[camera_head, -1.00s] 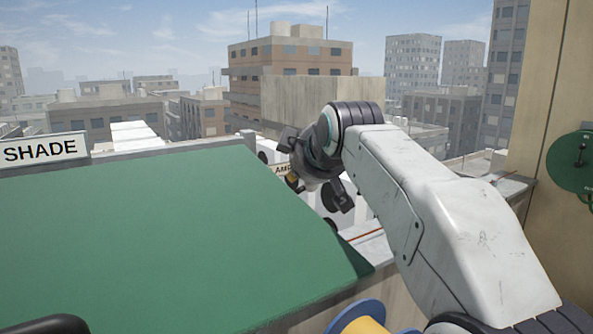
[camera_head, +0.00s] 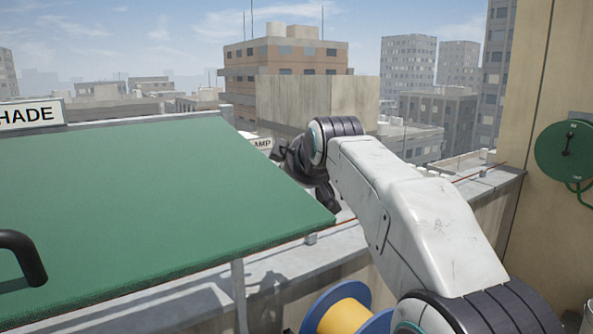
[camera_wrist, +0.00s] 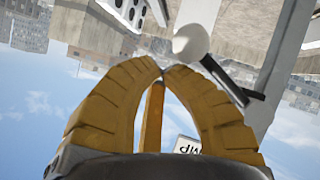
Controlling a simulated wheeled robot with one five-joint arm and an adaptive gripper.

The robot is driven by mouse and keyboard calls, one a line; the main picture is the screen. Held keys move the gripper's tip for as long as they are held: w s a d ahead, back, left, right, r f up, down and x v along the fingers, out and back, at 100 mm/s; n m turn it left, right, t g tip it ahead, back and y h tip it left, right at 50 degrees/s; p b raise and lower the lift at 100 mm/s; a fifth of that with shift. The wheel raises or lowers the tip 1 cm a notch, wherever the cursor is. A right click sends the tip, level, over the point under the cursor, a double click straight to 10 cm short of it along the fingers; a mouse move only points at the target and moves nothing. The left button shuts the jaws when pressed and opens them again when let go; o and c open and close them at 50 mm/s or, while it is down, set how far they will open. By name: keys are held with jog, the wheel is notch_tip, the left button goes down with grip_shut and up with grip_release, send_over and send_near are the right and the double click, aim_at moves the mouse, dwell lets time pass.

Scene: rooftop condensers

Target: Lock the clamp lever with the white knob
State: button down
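In the wrist view a white round knob (camera_wrist: 191,42) sits at the end of a black lever (camera_wrist: 235,82). My gripper (camera_wrist: 162,74) has two yellow ribbed fingers bowed inward, with their tips together just below and left of the knob. The knob is outside the fingers; I cannot tell whether the tips touch it. A narrow yellow bar (camera_wrist: 153,118) shows between the fingers; what it is is unclear. In the head view the knob and lever are hidden behind my arm and the green panel. A white sign with "AMP" (camera_head: 262,143) shows beside my wrist.
A sloping green shade panel (camera_head: 150,200) fills the left, its right corner close to my wrist. Its label (camera_head: 30,114) reads "HADE". A grey ledge (camera_head: 290,270) runs below. A yellow and blue spool (camera_head: 343,316) stands below my arm. A green reel (camera_head: 567,150) hangs at right.

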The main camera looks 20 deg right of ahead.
jog(key=shift+w+f, duration=0.1)
jog(key=shift+f, duration=0.2)
jog(key=shift+r, duration=0.15)
dwell(0.4)
